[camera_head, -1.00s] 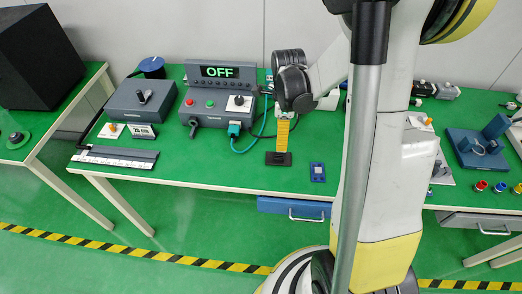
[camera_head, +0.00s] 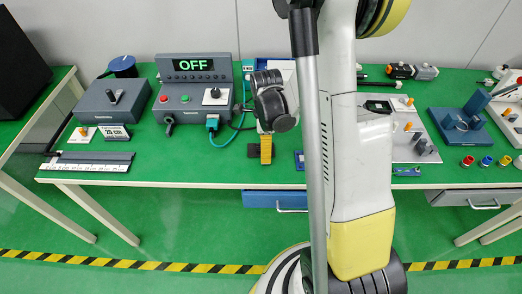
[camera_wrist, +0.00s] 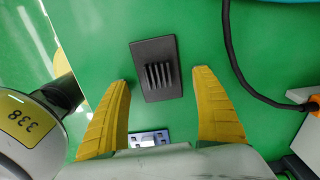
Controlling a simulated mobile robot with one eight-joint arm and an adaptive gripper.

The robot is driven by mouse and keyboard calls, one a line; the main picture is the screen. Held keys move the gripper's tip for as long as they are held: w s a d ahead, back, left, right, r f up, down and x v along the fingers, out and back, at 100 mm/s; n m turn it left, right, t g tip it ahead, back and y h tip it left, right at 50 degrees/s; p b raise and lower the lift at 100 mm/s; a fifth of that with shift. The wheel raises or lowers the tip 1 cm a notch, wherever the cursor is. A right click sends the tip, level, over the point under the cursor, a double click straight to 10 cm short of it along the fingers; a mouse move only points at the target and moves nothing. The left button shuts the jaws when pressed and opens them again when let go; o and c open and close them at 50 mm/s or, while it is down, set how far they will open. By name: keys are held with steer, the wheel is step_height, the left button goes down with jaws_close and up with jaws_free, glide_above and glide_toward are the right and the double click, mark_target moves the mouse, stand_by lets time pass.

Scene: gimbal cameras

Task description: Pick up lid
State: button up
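The lid (camera_wrist: 155,68) is a flat dark rectangular plate with several raised ridges in its middle. It lies on the green tabletop, slightly turned in the wrist view. In the head view the lid (camera_head: 253,151) is partly hidden behind the yellow fingers. My gripper (camera_wrist: 162,79) is open and empty, with one yellow finger toward each side of the lid's lower end in the wrist view. Both fingers look apart from the lid; the height above it cannot be told. In the head view my gripper (camera_head: 266,158) points down near the table's front edge.
A small blue-grey part (camera_wrist: 149,138) lies near the lid. A black cable (camera_wrist: 237,70) curves right of it. The control box (camera_head: 194,93) with an OFF display stands behind left. My arm hides part of the table to the right. Bare green tabletop surrounds the lid.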

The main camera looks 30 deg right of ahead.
jaws_close()
steer(key=shift+r, duration=0.1)
